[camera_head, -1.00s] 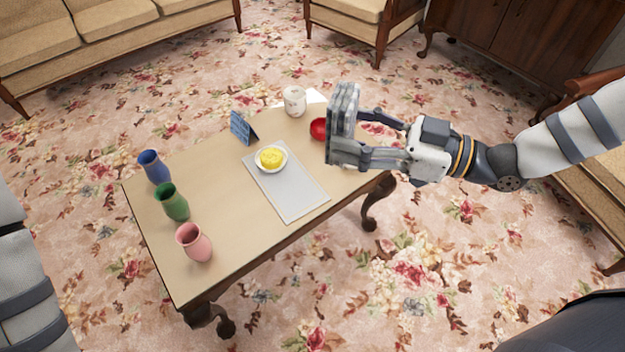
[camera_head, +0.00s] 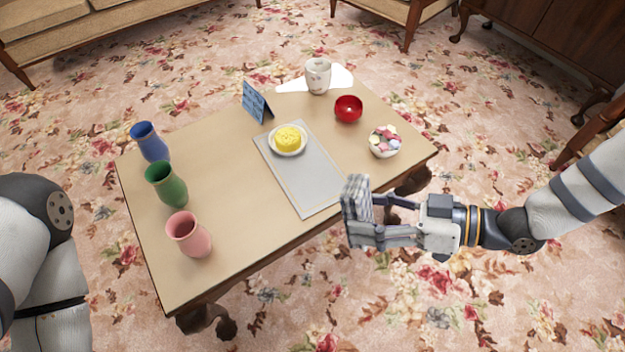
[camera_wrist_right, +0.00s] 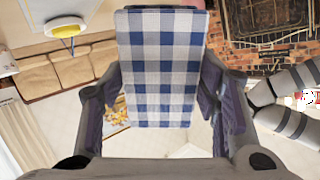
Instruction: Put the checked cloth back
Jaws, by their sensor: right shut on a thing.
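The checked cloth (camera_head: 354,196) is a folded blue-and-white pad between the fingers of my right gripper (camera_head: 370,215). The gripper is shut on it and holds it upright by the table's near right edge, right of the grey mat. In the right wrist view the cloth (camera_wrist_right: 160,75) fills the middle, with a finger of the right gripper (camera_wrist_right: 160,112) on each side. The wooden table (camera_head: 235,235) stands in front of me. My left arm shows at the left edge, but its gripper is out of view.
On the table are a grey mat (camera_head: 308,185) with a yellow cake (camera_head: 287,139) on a plate, blue (camera_head: 150,142), green (camera_head: 166,186) and pink (camera_head: 188,236) vases, a blue card (camera_head: 256,101), a white pot (camera_head: 318,77), a red bowl (camera_head: 348,109) and a candy bowl (camera_head: 384,143).

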